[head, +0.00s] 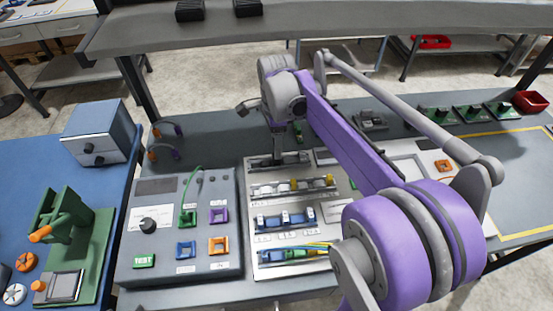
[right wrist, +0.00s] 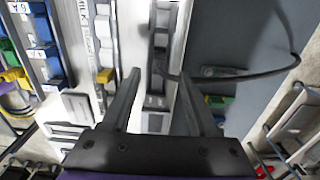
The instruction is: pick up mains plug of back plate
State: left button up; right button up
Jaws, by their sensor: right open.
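The back plate (head: 290,203) is a pale panel with several rows of components, in the middle of the head view. Along its far edge runs a dark grey strip (head: 290,160), also seen in the right wrist view (right wrist: 162,20). A dark plug-like piece (right wrist: 160,60) sits on the strip there, with a black cable curving away to the right; I take it for the mains plug. My right gripper (head: 276,152) is over the plate's far edge. In the right wrist view its open fingers (right wrist: 158,75) point at the strip, one either side of the plug, apparently empty. My left gripper is out of view.
A grey test box (head: 140,185) with coloured sockets stands left of the plate. A green press (head: 75,245) and a grey box (head: 100,135) stand on the blue bench. A shelf (head: 350,25) spans the back. My right arm hides the plate's right side.

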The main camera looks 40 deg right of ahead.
notch_tip(320, 180, down, 5)
jog(key=shift+f, duration=0.1)
jog(key=shift+c, duration=0.2)
grip_shut()
